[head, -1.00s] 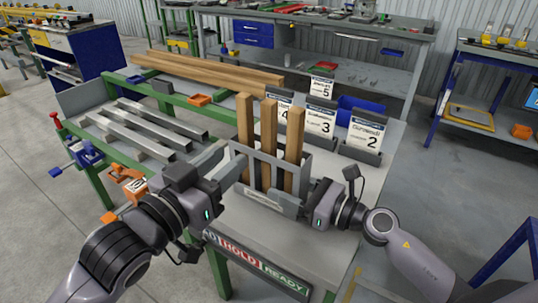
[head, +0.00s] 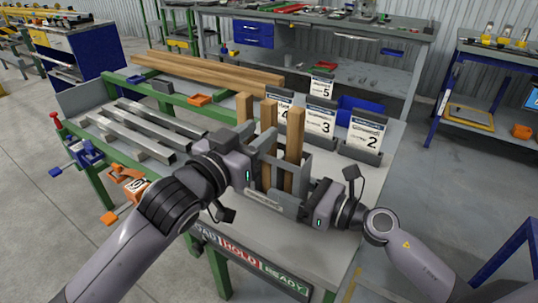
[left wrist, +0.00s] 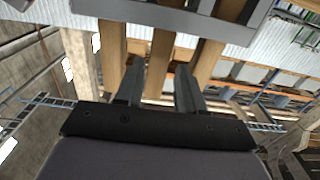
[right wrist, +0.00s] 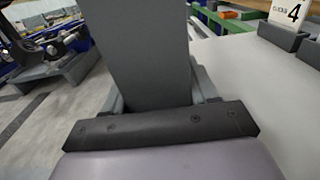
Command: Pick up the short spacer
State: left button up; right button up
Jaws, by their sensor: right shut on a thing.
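Three upright wooden spacers, left (head: 243,107), middle (head: 268,114) and right (head: 294,135), stand in a grey holder (head: 262,197). I cannot tell which is the short one. My left gripper (head: 263,150) is at the holder's left side, fingers towards the spacers. In the left wrist view its two fingers (left wrist: 160,88) are apart, with the middle spacer (left wrist: 162,62) appearing between them; contact cannot be seen. My right gripper (head: 302,205) is shut on the holder's near right part; its grey wall (right wrist: 148,55) fills the right wrist view and hides the fingertips.
Numbered cards in stands, including 2 (head: 366,135) and 3 (head: 320,118), stand behind the holder. Grey metal bars (head: 140,130) lie on the left. A sign strip (head: 245,255) runs along the table's front edge. The tabletop (head: 335,240) right of the holder is clear.

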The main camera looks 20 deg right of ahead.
aim_at(266, 127)
pick_arm(q)
jog(key=shift+x, duration=2.1)
jog(key=shift+s, duration=0.15)
grip_shut()
jog(key=shift+r, duration=0.1)
notch_tip(266, 127, up, 18)
pick_arm(e)
jog(key=o, duration=1.2)
